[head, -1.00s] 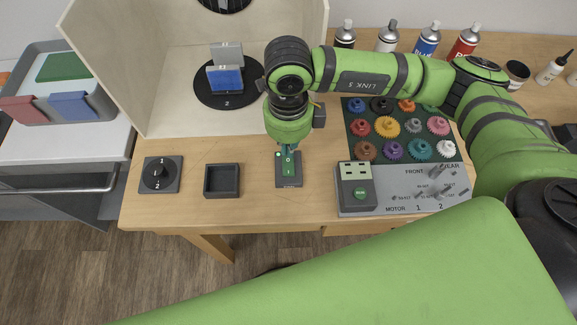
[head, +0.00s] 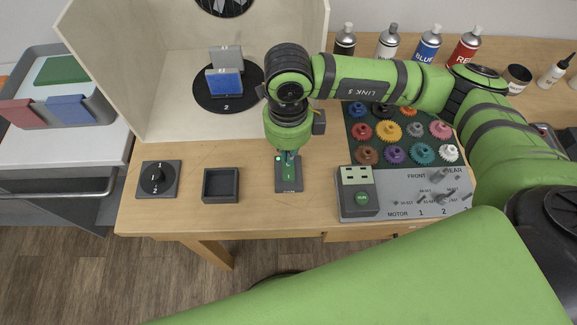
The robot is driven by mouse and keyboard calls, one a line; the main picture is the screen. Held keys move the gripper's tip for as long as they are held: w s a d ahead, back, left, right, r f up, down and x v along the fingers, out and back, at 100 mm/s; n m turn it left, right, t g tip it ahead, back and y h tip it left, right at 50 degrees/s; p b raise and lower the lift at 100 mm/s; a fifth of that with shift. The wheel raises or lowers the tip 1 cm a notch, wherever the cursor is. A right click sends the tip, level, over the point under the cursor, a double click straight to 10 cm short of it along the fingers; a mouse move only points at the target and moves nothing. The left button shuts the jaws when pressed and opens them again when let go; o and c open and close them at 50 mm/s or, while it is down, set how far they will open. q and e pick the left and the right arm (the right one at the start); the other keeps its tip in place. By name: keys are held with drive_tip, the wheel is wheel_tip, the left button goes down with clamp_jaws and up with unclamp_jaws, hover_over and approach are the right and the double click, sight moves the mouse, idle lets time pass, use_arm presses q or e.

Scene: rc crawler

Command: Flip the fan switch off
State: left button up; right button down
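The fan switch (head: 289,185) is a small dark plate with a green face and a lit green dot, on the table's front middle. The fan (head: 224,4) shows partly as a dark round grille in the booth's back wall. My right gripper (head: 287,156) points down at the upper part of the switch. Its fingertips are small and partly hidden, so I cannot tell if they are open or touch the switch. My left gripper is not in view.
A black dial (head: 158,178) and an empty dark tray (head: 221,184) lie left of the switch. A grey motor panel (head: 405,200) and a mat of coloured gears (head: 391,130) lie right. A turntable (head: 208,97) with grey and blue blocks stands in the booth.

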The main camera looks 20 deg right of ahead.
idle(0.6)
drive_tip(key=shift+f+b, duration=1.2)
drive_tip(key=shift+b, duration=0.1)
idle(0.4)
drive_tip(key=shift+r, duration=0.15)
drive_tip(key=shift+r+p, duration=1.7)
drive_tip(key=shift+r, duration=1.75)
